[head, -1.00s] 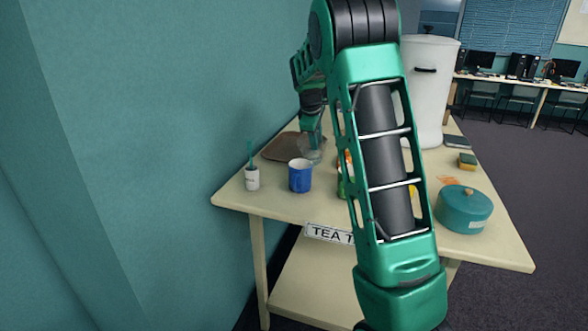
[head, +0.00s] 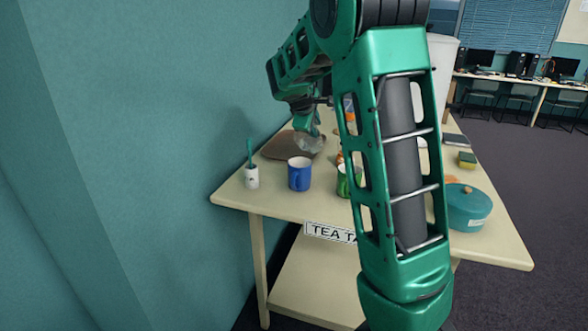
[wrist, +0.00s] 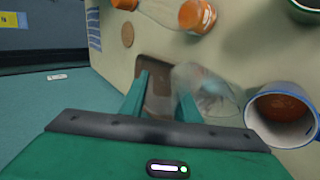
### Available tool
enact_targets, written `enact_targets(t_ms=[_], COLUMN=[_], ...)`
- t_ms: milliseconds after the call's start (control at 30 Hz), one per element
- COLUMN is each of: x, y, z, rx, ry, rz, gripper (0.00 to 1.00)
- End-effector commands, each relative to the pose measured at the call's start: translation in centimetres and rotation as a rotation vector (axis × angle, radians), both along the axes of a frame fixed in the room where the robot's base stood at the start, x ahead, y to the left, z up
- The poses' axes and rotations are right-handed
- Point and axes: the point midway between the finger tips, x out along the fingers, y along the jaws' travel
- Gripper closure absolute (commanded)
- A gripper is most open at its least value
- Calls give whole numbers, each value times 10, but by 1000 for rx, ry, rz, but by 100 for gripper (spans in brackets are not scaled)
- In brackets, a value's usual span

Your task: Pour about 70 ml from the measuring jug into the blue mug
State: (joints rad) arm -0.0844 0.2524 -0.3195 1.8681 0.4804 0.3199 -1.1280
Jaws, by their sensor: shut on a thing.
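The clear measuring jug (head: 309,144) is held by my gripper (head: 306,122) above the table, behind and slightly right of the blue mug. In the wrist view the jug (wrist: 210,85) is at the fingers and leans right, towards the mug. The blue mug (head: 299,175) stands upright near the table's front left. It also shows at the right of the wrist view (wrist: 282,112), with a brownish-orange inside. The jug's contents are too faint to tell, and no stream shows.
A brown tray (head: 280,149) lies behind the mug. A green mug (head: 344,184) is to the right, partly behind my arm. A teal pot (head: 468,208) and a sponge (head: 467,160) are farther right.

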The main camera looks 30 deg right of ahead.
Motion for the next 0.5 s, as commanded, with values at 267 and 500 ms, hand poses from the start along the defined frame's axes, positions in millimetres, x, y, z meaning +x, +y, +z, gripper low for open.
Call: enact_targets(t_ms=[267,500], x=[-1,-2], y=[3,5], z=[6,11], rx=[-40,-81], ry=[-30,-59], rz=[3,2], gripper=[100,100])
